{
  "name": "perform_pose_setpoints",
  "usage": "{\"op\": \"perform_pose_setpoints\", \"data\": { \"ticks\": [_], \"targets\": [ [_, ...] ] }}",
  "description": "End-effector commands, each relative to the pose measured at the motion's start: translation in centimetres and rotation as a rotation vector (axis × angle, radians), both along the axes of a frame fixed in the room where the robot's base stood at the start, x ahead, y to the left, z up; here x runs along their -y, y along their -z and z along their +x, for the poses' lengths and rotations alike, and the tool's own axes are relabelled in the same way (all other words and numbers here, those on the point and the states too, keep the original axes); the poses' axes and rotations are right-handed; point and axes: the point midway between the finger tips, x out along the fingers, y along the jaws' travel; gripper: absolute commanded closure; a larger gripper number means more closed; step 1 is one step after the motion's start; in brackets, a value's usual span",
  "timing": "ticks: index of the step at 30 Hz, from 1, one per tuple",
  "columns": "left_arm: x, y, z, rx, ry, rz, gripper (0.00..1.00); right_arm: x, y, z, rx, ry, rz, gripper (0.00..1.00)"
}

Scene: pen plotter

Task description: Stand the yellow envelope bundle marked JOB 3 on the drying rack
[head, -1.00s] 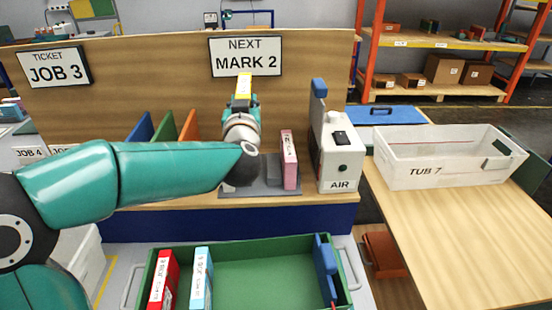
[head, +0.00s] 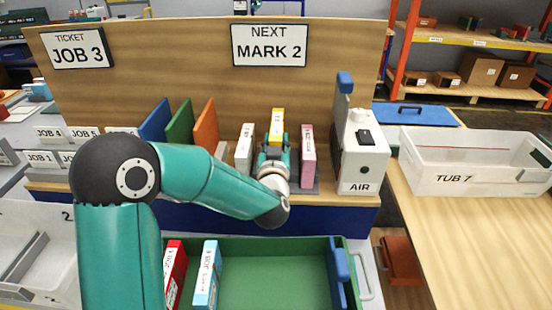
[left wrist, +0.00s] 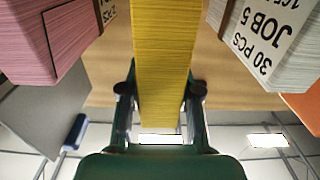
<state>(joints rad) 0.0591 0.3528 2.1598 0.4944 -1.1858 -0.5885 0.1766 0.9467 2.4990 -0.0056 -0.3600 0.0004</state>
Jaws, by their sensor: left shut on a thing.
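The yellow envelope bundle (head: 277,121) stands upright in my left gripper (head: 275,158), between a white bundle (head: 244,146) and a pink bundle (head: 308,153). In the left wrist view, the yellow bundle (left wrist: 162,65) sits between the two fingers of the left gripper (left wrist: 162,100), which is shut on it. The pink bundle (left wrist: 55,40) and the white bundle marked JOB 5 (left wrist: 270,42) stand on either side with gaps. The yellow bundle is over the grey base (head: 298,188), which looks like the rack; its lower end and contact are hidden. Its JOB marking is not readable. My right gripper is out of view.
Blue (head: 155,120), green (head: 180,125) and orange (head: 205,125) dividers stand left of the white bundle. The AIR unit (head: 362,160) is close on the right. A green tray (head: 270,280) in front holds red and light blue bundles.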

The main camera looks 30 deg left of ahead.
Motion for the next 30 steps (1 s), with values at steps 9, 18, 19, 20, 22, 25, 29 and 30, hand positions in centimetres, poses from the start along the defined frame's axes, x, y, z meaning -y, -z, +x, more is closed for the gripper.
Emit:
{"op": "perform_pose_setpoints", "data": {
  "ticks": [9,18,19,20,22,25,29,30],
  "targets": [
    [-0.1,3.1,0.0,-0.003,-0.003,0.002,1.0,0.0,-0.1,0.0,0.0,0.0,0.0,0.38],
    [-0.2,4.9,-0.1,0.003,-0.003,0.001,1.0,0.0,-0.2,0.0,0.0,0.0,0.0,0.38],
    [-0.2,4.9,-0.1,0.003,-0.003,0.001,1.0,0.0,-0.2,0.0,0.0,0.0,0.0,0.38],
    [-0.2,4.9,-0.1,0.003,-0.003,0.001,1.0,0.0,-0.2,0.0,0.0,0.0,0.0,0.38],
    [-0.2,4.9,-0.1,0.003,-0.004,0.001,1.0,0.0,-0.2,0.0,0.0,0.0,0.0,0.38],
    [-0.2,5.2,-0.1,0.001,-0.004,0.001,0.66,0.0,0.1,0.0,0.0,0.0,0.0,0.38],
    [-0.2,5.1,-0.2,0.001,-0.004,0.001,0.44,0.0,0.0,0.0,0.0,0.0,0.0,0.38],
    [-0.2,5.1,-0.2,0.001,-0.004,0.001,0.42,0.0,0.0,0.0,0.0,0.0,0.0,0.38]
  ]
}}
